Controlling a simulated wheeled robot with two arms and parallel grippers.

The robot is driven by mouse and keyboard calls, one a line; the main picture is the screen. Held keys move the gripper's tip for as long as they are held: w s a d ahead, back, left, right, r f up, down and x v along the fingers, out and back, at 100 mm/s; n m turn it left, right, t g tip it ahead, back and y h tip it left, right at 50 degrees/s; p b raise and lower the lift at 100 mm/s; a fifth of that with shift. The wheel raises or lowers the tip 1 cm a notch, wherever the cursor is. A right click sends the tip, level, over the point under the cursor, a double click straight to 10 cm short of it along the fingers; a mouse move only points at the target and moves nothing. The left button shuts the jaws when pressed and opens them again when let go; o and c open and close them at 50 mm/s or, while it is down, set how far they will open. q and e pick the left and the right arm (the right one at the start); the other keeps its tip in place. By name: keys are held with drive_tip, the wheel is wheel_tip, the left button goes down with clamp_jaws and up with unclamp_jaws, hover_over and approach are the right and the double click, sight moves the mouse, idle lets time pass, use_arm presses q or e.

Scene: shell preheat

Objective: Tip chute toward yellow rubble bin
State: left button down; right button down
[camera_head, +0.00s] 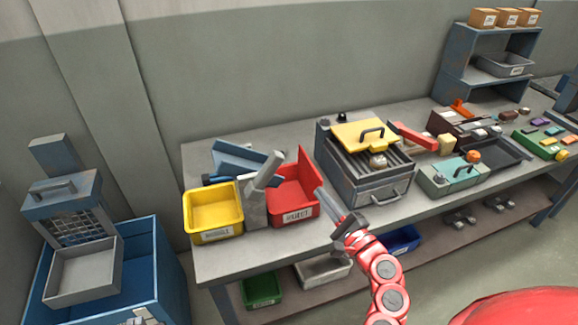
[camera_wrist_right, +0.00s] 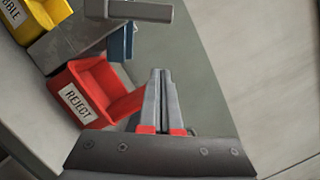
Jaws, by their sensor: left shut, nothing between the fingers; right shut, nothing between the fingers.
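The yellow bin (camera_head: 214,228) stands at the left end of the bench; its label reads partly as RUBBLE in the right wrist view (camera_wrist_right: 47,12). The red REJECT bin (camera_head: 296,214) is to its right, and it also shows in the right wrist view (camera_wrist_right: 72,110). A grey post (camera_head: 256,207) with a slanted bar rises between them. A blue trough-like part (camera_head: 243,159), seemingly the chute, lies behind them, partly hidden. My right gripper (camera_head: 320,194) is shut and empty at the red bin's right side. Its closed fingers (camera_wrist_right: 160,76) show beside the red bin. My left gripper is not in view.
A grey grill box (camera_head: 365,184) with a yellow lid (camera_head: 366,134) stands right of the red bin. A teal box (camera_head: 452,178) and trays follow farther right. Green (camera_head: 262,290) and blue bins (camera_head: 405,241) sit on the lower shelf. A blue cabinet (camera_head: 160,270) stands left.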

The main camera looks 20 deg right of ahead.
drive_tip(key=w+a+r+p, duration=0.3)
drive_tip(key=w+a+p, duration=0.2)
drive_tip(key=w, duration=0.4)
drive_tip(key=shift+w+a+r+p, duration=0.25)
drive_tip(key=shift+w+r+p, duration=0.05)
drive_tip(key=shift+p, duration=0.2)
drive_tip(key=shift+a, duration=0.1)
